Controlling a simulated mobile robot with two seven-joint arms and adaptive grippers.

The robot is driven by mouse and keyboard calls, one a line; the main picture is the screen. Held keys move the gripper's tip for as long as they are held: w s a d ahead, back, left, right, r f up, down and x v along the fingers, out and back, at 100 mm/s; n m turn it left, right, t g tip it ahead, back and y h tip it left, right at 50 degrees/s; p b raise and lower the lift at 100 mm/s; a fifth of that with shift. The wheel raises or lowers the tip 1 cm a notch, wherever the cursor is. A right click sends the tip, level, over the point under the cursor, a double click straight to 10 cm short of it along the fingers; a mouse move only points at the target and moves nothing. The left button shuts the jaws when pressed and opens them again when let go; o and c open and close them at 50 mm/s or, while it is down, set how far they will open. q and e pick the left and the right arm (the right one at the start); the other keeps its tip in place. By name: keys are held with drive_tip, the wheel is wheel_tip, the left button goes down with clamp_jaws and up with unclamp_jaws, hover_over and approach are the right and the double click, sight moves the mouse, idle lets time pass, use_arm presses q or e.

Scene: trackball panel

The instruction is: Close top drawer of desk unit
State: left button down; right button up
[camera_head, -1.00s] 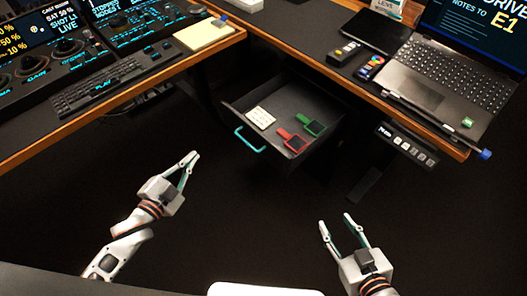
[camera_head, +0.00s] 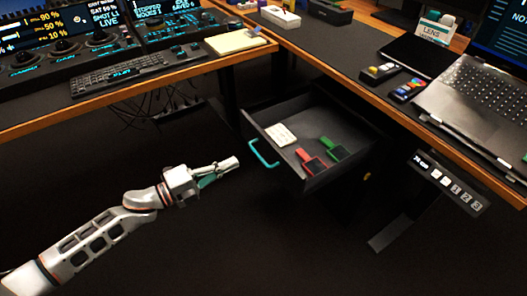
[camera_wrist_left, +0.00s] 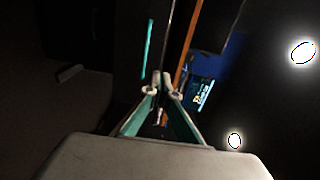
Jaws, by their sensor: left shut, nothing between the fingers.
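The top drawer (camera_head: 285,170) of the desk unit stands open under the right-hand desk. Its front carries a teal handle (camera_head: 262,155), which also shows as a teal bar in the left wrist view (camera_wrist_left: 147,50). In the drawer lie a white notepad-like item (camera_head: 281,134), a red item (camera_head: 311,163) and a green item (camera_head: 332,149). My left gripper (camera_head: 233,163) is shut and empty. It is just left of the handle, apart from it and pointing toward the drawer. In the left wrist view its fingertips (camera_wrist_left: 158,88) meet. My right gripper is out of the head view.
The left desk edge (camera_head: 120,109) and the right desk edge (camera_head: 400,122) bound the space above. A control strip (camera_head: 449,182) hangs under the right desk. Cables hang below the left desk. The floor in front of the drawer is clear.

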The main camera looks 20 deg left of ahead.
sight(271, 146)
use_arm(q)
drive_tip(key=b+x, duration=0.1)
drive_tip(key=x, duration=0.8)
drive_tip(key=shift+w+d+f, duration=0.2)
drive_tip(key=shift+w+d, duration=0.05)
drive_tip(key=shift+d, duration=0.05)
drive_tip(key=shift+w+d+r, duration=0.1)
drive_tip(key=shift+w+d, duration=0.25)
drive_tip(key=shift+w, duration=0.1)
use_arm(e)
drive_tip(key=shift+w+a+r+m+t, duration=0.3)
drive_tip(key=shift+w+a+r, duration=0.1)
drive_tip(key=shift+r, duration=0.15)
